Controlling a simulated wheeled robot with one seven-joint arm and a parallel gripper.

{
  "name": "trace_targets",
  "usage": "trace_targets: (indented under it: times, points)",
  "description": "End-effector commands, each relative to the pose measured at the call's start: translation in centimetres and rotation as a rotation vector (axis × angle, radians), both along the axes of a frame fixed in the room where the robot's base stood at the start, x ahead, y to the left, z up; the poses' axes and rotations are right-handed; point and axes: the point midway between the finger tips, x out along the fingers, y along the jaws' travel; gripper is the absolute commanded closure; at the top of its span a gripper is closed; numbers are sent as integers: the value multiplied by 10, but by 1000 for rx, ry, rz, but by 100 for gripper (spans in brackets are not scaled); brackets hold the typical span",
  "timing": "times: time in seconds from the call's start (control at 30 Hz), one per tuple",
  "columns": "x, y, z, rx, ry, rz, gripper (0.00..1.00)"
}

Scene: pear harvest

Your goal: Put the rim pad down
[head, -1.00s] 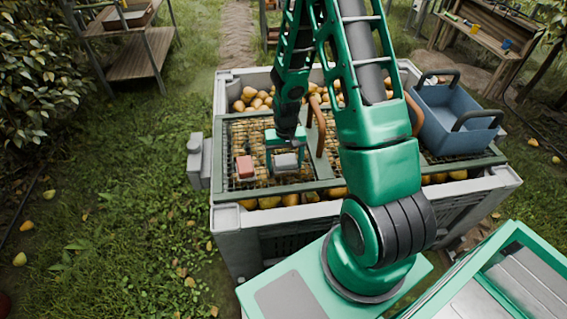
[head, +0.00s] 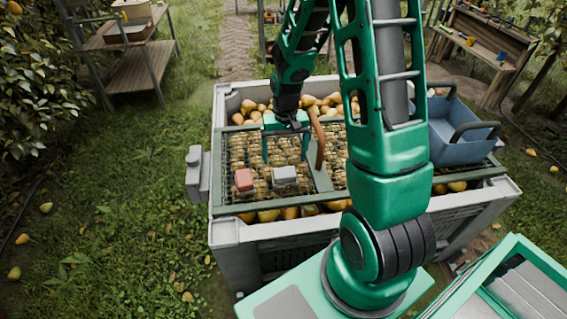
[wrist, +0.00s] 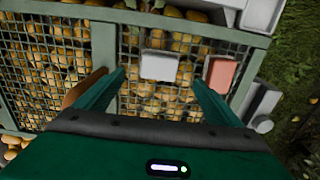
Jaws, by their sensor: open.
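A light grey block (head: 284,174), which looks like the rim pad, lies on the wire mesh lid of the bin, near its front bar. It also shows in the wrist view (wrist: 160,66), ahead of my fingers. A red block (head: 243,180) lies on the mesh to its left; in the wrist view the red block (wrist: 221,75) is to the right. My gripper (head: 283,152) is open and empty behind the grey block, its two green fingers apart in the wrist view (wrist: 158,84). The grey block looks apart from the fingers.
The grey bin (head: 228,232) is full of pears under a green-framed lid (head: 228,208). A brown curved handle (head: 318,143) stands on the lid close to my gripper's right. A blue crate (head: 455,143) sits on the lid at right. A workbench (head: 480,40) stands behind.

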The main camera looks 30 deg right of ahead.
Motion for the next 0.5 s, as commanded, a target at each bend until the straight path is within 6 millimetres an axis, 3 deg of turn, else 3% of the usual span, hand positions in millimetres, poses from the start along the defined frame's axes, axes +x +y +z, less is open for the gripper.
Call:
trace_targets:
  times: [0.33, 0.5]
  points:
    - [-3, -2, 18, -3, 0, -1, 12]
    - [-24, -16, 54, -30, -2, -14, 12]
